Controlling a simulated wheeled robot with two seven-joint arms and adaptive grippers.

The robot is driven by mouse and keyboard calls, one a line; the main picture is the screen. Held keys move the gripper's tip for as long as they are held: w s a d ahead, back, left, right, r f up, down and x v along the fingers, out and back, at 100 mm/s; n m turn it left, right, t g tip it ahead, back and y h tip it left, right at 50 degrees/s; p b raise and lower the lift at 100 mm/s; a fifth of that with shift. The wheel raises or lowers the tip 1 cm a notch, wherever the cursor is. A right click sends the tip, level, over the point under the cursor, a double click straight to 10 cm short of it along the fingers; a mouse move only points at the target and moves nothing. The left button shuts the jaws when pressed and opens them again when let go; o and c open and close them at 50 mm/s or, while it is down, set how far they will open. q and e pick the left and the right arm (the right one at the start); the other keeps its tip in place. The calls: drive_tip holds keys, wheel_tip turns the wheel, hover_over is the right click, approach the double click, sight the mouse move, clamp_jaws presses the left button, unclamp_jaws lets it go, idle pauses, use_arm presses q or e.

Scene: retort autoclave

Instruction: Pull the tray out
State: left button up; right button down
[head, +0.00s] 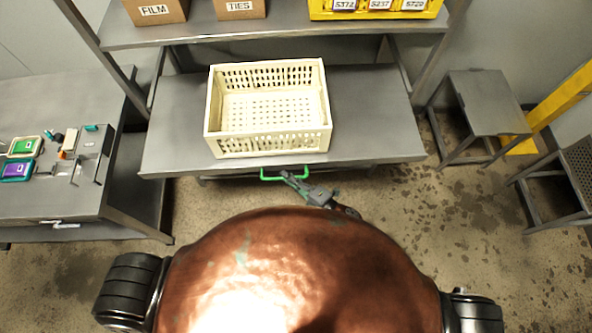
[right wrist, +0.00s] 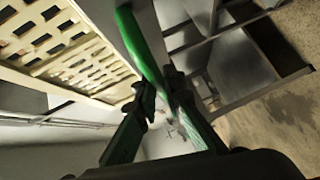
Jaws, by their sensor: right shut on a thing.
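The grey tray (head: 375,125) is a flat metal surface at the middle of the rack, with a cream perforated crate (head: 268,145) standing on it. A green handle (head: 266,178) shows below the tray's front edge. My right gripper (head: 287,176) reaches up to the handle from the lower right and is shut on it. In the right wrist view the green handle (right wrist: 140,45) runs down between the fingertips (right wrist: 160,88), and the crate's slotted wall (right wrist: 70,50) is at upper left. My left gripper is not in view.
An upper shelf (head: 280,33) holds cardboard boxes (head: 157,11) and a yellow bin (head: 375,14). A grey table (head: 50,195) with small items stands at left. A grey stand (head: 480,100) and a yellow post (head: 555,105) are at right. Floor (head: 440,220) is open at lower right.

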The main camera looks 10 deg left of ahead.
drive_tip(key=shift+s+a, duration=0.25)
drive_tip(key=shift+s, duration=0.05)
drive_tip(key=c, duration=2.1)
unclamp_jaws()
drive_tip(key=shift+o, duration=0.4)
drive_tip(key=shift+w+d, duration=0.15)
drive_tip(key=v, duration=1.2)
